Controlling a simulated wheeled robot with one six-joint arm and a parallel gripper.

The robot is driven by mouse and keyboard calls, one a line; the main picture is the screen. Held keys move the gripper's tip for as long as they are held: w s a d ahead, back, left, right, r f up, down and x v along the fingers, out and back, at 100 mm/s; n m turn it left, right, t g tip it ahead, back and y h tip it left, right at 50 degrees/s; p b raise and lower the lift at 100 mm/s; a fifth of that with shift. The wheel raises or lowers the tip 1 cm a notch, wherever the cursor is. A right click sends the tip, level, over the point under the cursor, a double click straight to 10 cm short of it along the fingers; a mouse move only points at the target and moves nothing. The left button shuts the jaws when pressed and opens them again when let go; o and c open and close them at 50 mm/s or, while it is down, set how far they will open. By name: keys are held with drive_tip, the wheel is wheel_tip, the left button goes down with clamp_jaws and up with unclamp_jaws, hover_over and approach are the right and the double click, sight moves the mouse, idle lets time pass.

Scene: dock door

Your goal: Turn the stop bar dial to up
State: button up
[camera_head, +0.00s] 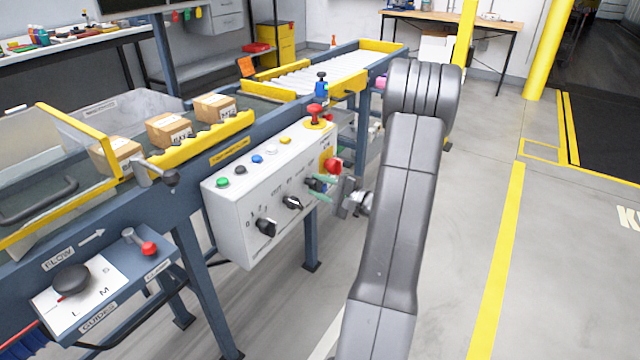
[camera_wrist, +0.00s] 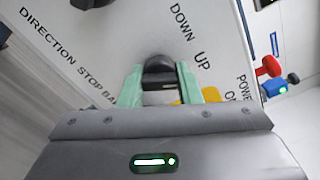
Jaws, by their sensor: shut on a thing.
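The stop bar dial is a black knob (camera_wrist: 159,68) on the white control panel (camera_head: 240,200). In the wrist view it sits between the two green fingers of my gripper (camera_wrist: 162,82), which is shut on it. The words DOWN and UP are printed beyond the dial, and STOP BAR, partly cut off, to its left. Which mark the dial points at is hard to tell. In the head view my gripper (camera_head: 332,187) reaches the panel's right end from the right, and its fingers and my arm partly hide the dial (camera_head: 315,184).
Two other black dials (camera_head: 266,227) (camera_head: 291,202) sit left on the same panel. A red mushroom button (camera_head: 315,112) stands on top, and a red knob (camera_head: 333,165) is close by my gripper. The conveyor with boxes (camera_head: 168,128) runs behind; the floor at right is clear.

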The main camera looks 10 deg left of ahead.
drive_tip(key=shift+m, duration=0.4)
drive_tip(key=o, duration=1)
drive_tip(key=p+v, duration=0.2)
drive_tip(key=v, duration=1.2)
drive_tip(key=shift+a, duration=0.15)
drive_tip(key=b+x, duration=0.1)
drive_tip(key=x, duration=1.2)
drive_tip(key=shift+w+a+b, duration=0.15)
drive_tip(key=shift+a+b, duration=0.15)
drive_tip(key=shift+b, duration=0.1)
